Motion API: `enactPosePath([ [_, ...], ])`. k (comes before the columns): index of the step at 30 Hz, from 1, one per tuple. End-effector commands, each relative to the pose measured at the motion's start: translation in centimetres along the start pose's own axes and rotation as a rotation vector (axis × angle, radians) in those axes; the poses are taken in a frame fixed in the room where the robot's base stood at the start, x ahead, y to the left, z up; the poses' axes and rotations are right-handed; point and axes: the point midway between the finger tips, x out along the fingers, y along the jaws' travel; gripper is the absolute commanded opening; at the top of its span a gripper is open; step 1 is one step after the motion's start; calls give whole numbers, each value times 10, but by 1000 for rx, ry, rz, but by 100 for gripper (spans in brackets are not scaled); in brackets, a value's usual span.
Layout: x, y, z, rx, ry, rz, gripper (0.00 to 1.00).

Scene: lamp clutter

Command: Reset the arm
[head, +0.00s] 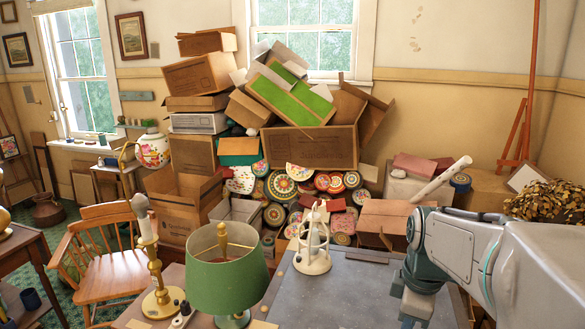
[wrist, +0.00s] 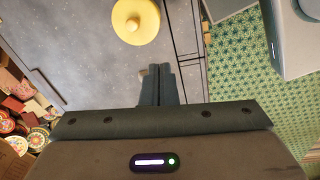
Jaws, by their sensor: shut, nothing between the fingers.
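My arm (head: 455,245) reaches in from the right in the head view, bent over the right side of the grey table. Its lower end runs down out of the bottom of that view, and I cannot make out the fingertips there. In the wrist view my gripper (wrist: 155,72) points down toward the grey tabletop (wrist: 85,55). Its two dark fingers are together with nothing between them. A round yellow object with a knob (wrist: 135,20) lies on the tabletop beyond the fingertips, apart from them.
A green-shaded lamp (head: 222,270), a brass candlestick lamp (head: 155,270) and a white frame-like stand (head: 313,245) stand left of my arm. Boxes and round tins (head: 290,185) pile up behind. A wooden chair (head: 100,255) is at left. Patterned green carpet (wrist: 235,95) lies beside the table.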

Motion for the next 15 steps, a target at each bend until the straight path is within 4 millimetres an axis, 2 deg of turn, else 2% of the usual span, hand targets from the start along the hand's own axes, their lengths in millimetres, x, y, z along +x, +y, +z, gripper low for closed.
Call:
enactPosePath([
  [3, -5, -24, -8, 197, 22, 41, 0],
  [15, -7, -92, -22, 863, 154, 117, 0],
])
